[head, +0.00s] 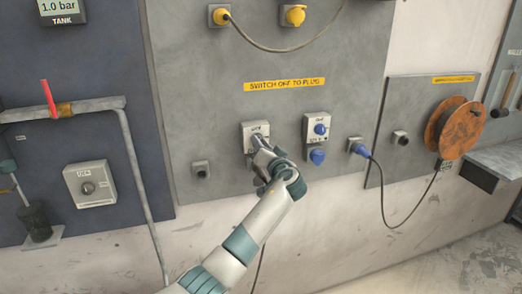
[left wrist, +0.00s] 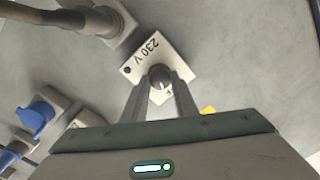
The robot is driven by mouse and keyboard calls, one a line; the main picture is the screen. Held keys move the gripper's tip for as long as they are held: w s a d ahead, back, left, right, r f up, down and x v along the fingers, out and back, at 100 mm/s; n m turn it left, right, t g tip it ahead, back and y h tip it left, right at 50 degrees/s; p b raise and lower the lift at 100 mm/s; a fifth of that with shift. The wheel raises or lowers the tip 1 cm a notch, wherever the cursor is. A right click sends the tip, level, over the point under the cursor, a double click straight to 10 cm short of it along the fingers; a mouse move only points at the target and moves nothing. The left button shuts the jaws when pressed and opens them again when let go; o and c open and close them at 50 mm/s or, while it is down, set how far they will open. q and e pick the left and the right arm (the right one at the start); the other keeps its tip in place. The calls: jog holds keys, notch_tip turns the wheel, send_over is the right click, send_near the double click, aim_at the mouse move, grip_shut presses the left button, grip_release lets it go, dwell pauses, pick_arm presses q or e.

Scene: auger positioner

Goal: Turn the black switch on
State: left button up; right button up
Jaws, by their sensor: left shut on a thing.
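The switch is a pale box (head: 249,130) on the grey wall panel, below the yellow "SWITCH OFF TO PLUG" label. In the left wrist view the box (left wrist: 176,50) is marked "230 V" and has a dark grey round knob (left wrist: 160,74). My left gripper (left wrist: 163,92) has one finger on each side of the knob and is shut on it. In the head view my left gripper (head: 259,144) covers the knob and the lower part of the box. The knob's exact setting is hard to read. My right gripper is not in view.
A similar box with a blue knob (head: 320,128) is to the right, with a blue socket (head: 317,156) below. A blue plug (head: 358,147) trails a cable to an orange reel (head: 460,128). A dark cable (left wrist: 60,14) runs into a grey connector near the switch.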

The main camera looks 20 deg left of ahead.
pick_arm(q)
jog(key=m, duration=0.5)
jog(key=shift+m, duration=0.4)
jog(key=m, duration=0.3)
jog(key=shift+m+p, duration=0.3)
jog(key=shift+p, duration=0.05)
jog(key=shift+f+m+p, duration=0.1)
jog(key=shift+m+p, duration=0.7)
jog(key=shift+m, duration=1.2)
jog(key=o, duration=1.1)
jog(key=shift+c, duration=0.2)
jog(key=shift+s+d, duration=0.1)
jog(key=shift+s, duration=0.05)
